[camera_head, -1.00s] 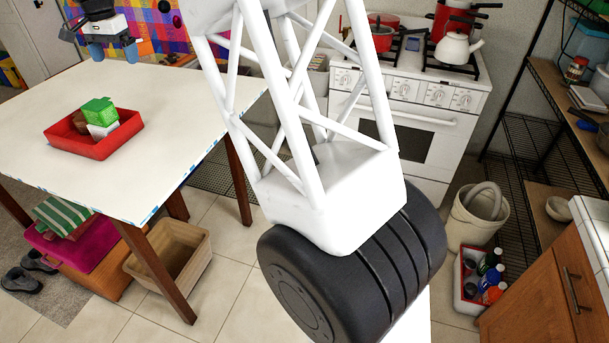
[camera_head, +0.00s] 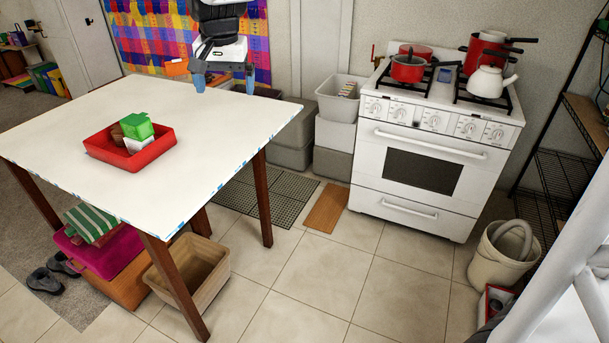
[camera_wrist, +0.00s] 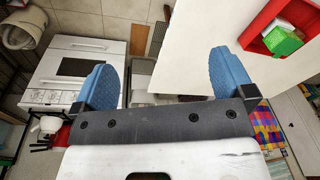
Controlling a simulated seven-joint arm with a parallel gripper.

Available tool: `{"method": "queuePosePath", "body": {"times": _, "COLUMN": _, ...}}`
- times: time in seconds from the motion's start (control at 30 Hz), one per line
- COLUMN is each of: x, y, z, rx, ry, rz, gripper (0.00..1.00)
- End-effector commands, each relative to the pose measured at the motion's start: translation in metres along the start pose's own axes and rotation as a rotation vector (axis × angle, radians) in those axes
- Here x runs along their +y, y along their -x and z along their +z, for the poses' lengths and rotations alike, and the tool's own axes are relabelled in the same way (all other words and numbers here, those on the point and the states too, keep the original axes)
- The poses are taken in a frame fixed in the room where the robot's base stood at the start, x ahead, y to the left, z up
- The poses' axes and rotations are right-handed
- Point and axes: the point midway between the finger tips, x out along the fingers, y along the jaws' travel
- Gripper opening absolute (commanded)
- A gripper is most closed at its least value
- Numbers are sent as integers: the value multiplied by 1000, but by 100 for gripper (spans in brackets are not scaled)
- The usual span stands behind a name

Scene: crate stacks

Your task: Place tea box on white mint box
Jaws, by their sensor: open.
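A green box (camera_head: 137,125) is in the red tray on the white table. It shows above and partly in front of a white box (camera_head: 139,145), likely the white mint box; I cannot tell whether it rests on it. A small brown item (camera_head: 117,135) is beside them at the left. No label is readable, so I cannot tell which is the tea box. The green box also shows in the wrist view (camera_wrist: 284,41). My gripper (camera_head: 225,82) is open and empty, with blue fingers apart, above and right of the tray in the head view. It also shows in the wrist view (camera_wrist: 167,80).
The red tray (camera_head: 152,154) has low walls. The white table (camera_head: 215,122) is otherwise bare. A white stove (camera_head: 425,160) with pots and a kettle stands at the right, and grey bins (camera_head: 333,135) stand beside it. Tiled floor lies between.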

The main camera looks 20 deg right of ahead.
Motion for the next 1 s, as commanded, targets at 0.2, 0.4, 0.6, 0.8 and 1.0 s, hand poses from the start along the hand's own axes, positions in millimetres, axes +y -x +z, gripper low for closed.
{"method": "queuePosePath", "body": {"times": 0.2, "x": 47, "y": -1, "z": 47, "rx": 17, "ry": 55, "rz": -3, "gripper": 100}}
{"method": "queuePosePath", "body": {"times": 0.4, "x": 85, "y": -7, "z": 90, "rx": 34, "ry": 110, "rz": -5, "gripper": 100}}
{"method": "queuePosePath", "body": {"times": 0.6, "x": 121, "y": -18, "z": 135, "rx": 52, "ry": 163, "rz": -6, "gripper": 100}}
{"method": "queuePosePath", "body": {"times": 0.8, "x": 154, "y": -33, "z": 181, "rx": 69, "ry": 217, "rz": -4, "gripper": 100}}
{"method": "queuePosePath", "body": {"times": 1.0, "x": 185, "y": -53, "z": 227, "rx": 85, "ry": 270, "rz": 0, "gripper": 100}}
